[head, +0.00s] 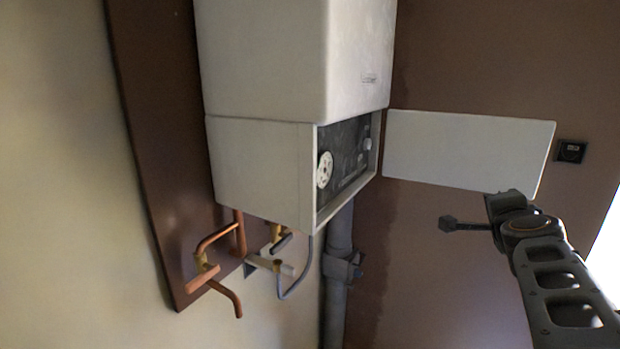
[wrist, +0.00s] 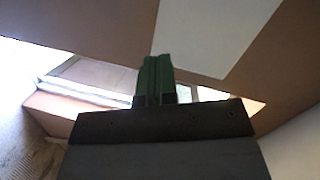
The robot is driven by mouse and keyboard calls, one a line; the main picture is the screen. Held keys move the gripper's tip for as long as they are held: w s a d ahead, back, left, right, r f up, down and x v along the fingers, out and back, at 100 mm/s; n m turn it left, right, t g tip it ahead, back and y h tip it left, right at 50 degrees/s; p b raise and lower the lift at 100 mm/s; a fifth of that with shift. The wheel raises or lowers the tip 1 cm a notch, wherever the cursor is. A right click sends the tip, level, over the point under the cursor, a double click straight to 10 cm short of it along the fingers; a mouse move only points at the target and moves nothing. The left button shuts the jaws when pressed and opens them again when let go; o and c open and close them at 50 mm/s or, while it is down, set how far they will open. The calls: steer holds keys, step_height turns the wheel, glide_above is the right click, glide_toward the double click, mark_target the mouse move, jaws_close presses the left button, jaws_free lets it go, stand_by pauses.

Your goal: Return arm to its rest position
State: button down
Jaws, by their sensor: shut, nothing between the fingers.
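My arm (head: 560,285) reaches in from the lower right of the head view. My gripper (head: 447,223) points left, below the open white panel and in front of the brown wall. It appears apart from the wall, panel and pipes. In the wrist view my gripper's green fingers (wrist: 157,72) stand side by side with no gap and nothing between them. The dark gripper body fills the bottom of that view.
A white boiler (head: 290,60) hangs on the wall, its dark control face showing a white dial (head: 325,169). Its white panel (head: 465,152) juts right. Copper pipes (head: 205,270) and a grey pipe (head: 338,270) run below. A black socket (head: 571,151) is at right.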

steer(key=a+f+n+g+y, duration=0.3)
steer(key=a+f+n+y, duration=0.3)
steer(key=a+f+n, duration=0.3)
steer(key=s+a+f+n+g+y, duration=0.1)
steer(key=s+a+f+n+g, duration=0.5)
steer(key=s+a+f+n, duration=0.4)
steer(key=s+a+f, duration=0.2)
steer(key=a+f, duration=0.1)
steer(key=a, duration=0.1)
steer(key=shift+s+a+f+y, duration=0.15)
steer(key=shift+a+y, duration=0.15)
steer(key=shift+a, duration=0.1)
